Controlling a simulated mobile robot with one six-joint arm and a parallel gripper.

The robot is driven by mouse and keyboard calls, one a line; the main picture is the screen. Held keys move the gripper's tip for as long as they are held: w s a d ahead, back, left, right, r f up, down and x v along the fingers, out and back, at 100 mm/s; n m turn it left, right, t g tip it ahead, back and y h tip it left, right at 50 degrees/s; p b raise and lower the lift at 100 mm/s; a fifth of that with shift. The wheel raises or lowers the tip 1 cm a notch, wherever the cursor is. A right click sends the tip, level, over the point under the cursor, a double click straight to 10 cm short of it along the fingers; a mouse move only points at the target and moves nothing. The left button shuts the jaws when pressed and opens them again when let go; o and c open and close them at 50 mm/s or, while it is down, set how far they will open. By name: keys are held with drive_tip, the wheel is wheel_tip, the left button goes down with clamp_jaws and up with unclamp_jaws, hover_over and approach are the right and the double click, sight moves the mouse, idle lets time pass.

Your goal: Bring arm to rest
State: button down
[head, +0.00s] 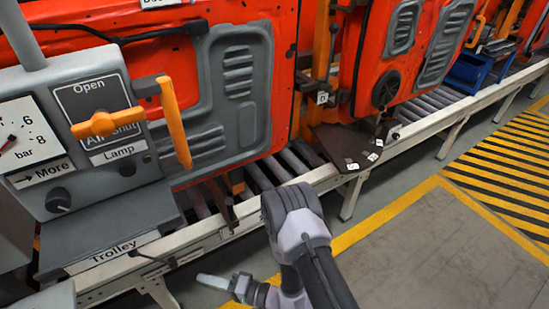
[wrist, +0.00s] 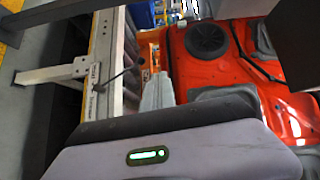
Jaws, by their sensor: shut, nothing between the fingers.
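My gripper (head: 212,281) shows low in the head view, left of my dark and pale grey arm. Its pale fingers are together with nothing between them. It hangs in front of the conveyor frame, apart from the grey control panel and the red doors. In the wrist view a pale grey tapered piece, which looks like my fingers (wrist: 157,92), stands above my grey arm link with a green light.
The grey control panel (head: 88,200) with an orange lever (head: 174,122) stands at the left. Red doors (head: 395,70) stand along the pale-railed roller conveyor (head: 430,122). A blue bin (head: 468,72) sits farther back. Open floor (head: 440,250) lies at the right.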

drive_tip(key=s+d+r+n+g+h+b, duration=0.15)
drive_tip(key=r+g, duration=0.35)
drive_tip(key=r, duration=0.5)
drive_tip(key=s+d+r+n+g, duration=0.1)
drive_tip(key=s+r+n+g, duration=0.25)
drive_tip(key=r, duration=0.65)
drive_tip(key=s+d+r+m+t+h+b, duration=0.1)
drive_tip(key=d+r+m+t+h, duration=0.1)
drive_tip(key=d, duration=0.7)
drive_tip(key=s+d+r+m+t+h+b, duration=0.1)
drive_tip(key=s+d+r+m+t+h, duration=0.1)
drive_tip(key=d+h, duration=0.5)
drive_tip(key=s+d+r+m+t+h+b, duration=0.1)
drive_tip(key=s+d+r+m+t+h, duration=0.1)
drive_tip(key=d, duration=0.8)
wheel_tip(320, 180, up, 3)
drive_tip(key=m+t+h, duration=0.1)
drive_tip(key=t+h, duration=0.1)
drive_tip(key=t, duration=0.1)
drive_tip(key=shift+s+d+t+b, duration=0.2)
drive_tip(key=shift+d+t+b, duration=0.1)
drive_tip(key=shift+t, duration=0.05)
